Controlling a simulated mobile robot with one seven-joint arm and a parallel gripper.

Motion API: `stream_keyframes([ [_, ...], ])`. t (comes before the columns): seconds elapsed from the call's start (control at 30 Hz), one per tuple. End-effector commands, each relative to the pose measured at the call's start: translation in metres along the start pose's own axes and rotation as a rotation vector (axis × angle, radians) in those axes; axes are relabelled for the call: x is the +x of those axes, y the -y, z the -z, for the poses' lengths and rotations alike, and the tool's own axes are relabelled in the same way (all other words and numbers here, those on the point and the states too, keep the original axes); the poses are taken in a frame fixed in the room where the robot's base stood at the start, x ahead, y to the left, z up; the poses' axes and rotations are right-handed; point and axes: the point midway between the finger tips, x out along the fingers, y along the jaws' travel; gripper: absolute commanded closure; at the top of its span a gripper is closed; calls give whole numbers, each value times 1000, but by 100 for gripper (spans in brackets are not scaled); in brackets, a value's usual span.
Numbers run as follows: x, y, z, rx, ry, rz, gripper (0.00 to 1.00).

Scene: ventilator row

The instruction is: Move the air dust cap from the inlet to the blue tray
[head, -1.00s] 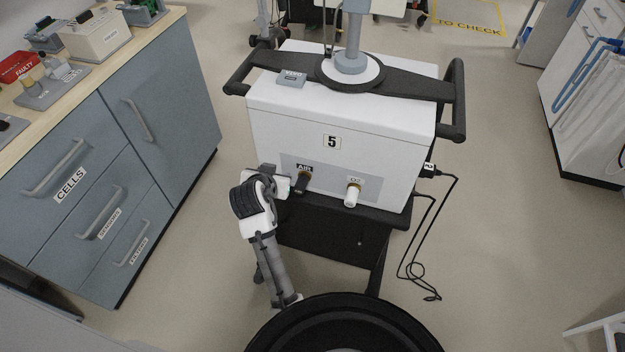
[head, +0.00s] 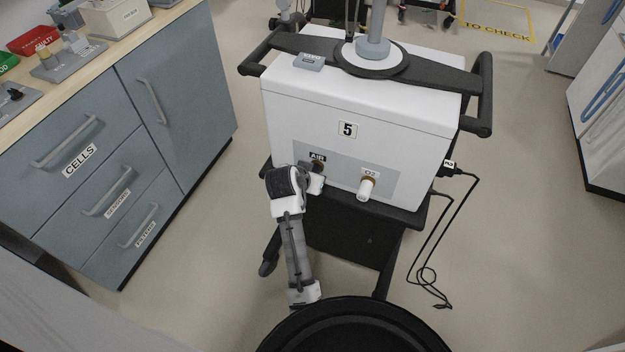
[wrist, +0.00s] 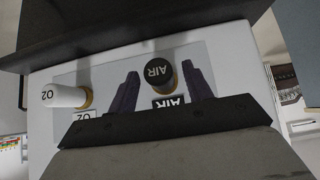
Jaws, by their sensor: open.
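The air dust cap (wrist: 158,72) is black with "AIR" on its end. It sits on the brass AIR inlet (wrist: 172,98) on the front of the white ventilator marked 5 (head: 355,105). My gripper (wrist: 160,69) is open, with one dark finger on each side of the cap. A gap shows on both sides, wider on the left. In the head view my gripper (head: 318,181) is at the AIR inlet and partly hides the cap. I cannot make out a blue tray in either view.
A white-capped O2 inlet (head: 367,188) is to the right of the AIR inlet in the head view. A counter with drawers (head: 110,150) stands at the left, with a red FAULTY bin (head: 33,40) and small trays on top. Black cables (head: 440,250) hang at the ventilator's right.

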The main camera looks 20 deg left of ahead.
Motion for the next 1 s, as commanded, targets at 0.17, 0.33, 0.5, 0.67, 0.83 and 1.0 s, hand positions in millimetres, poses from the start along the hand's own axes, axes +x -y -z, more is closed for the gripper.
stream_keyframes([
  [0.17, 4, 0, 1, 1, -1, 0, 50],
  [0.33, 4, 0, 1, 1, 0, 0, 50],
  [0.5, 4, 0, 1, 0, 0, 0, 50],
  [0.67, 3, 0, 1, 0, 1, -1, 50],
  [0.83, 4, 0, 0, 0, 0, -1, 50],
  [1.0, 4, 0, 0, 0, 0, 0, 60],
])
